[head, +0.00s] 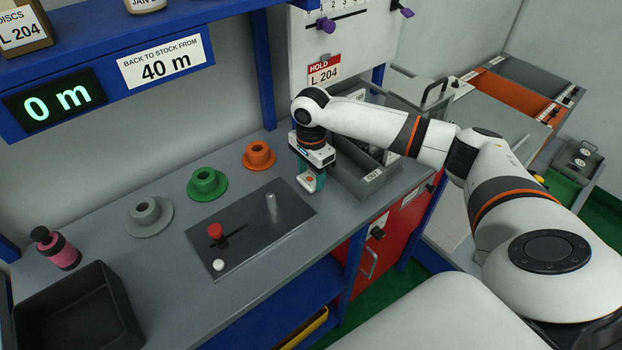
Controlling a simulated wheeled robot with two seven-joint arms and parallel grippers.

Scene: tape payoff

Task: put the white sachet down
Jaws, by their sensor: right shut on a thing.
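My right gripper (313,184) points down over the back right of the bench, just left of the grey bin marked OUT. Its teal fingers are shut on a small pale thing with an orange mark, which I take for the white sachet (306,181). The fingers hide part of it. It is near the back right corner of the dark metal plate; I cannot tell whether it touches the bench. My left gripper is not in view.
The dark plate (245,246) carries a red knob (216,231), a white button (218,264) and a metal post (271,203). Grey (149,214), green (206,184) and orange (258,155) flanged hubs stand behind. A black tray (75,312), pink bottle (58,250) and OUT bin (372,177) flank them.

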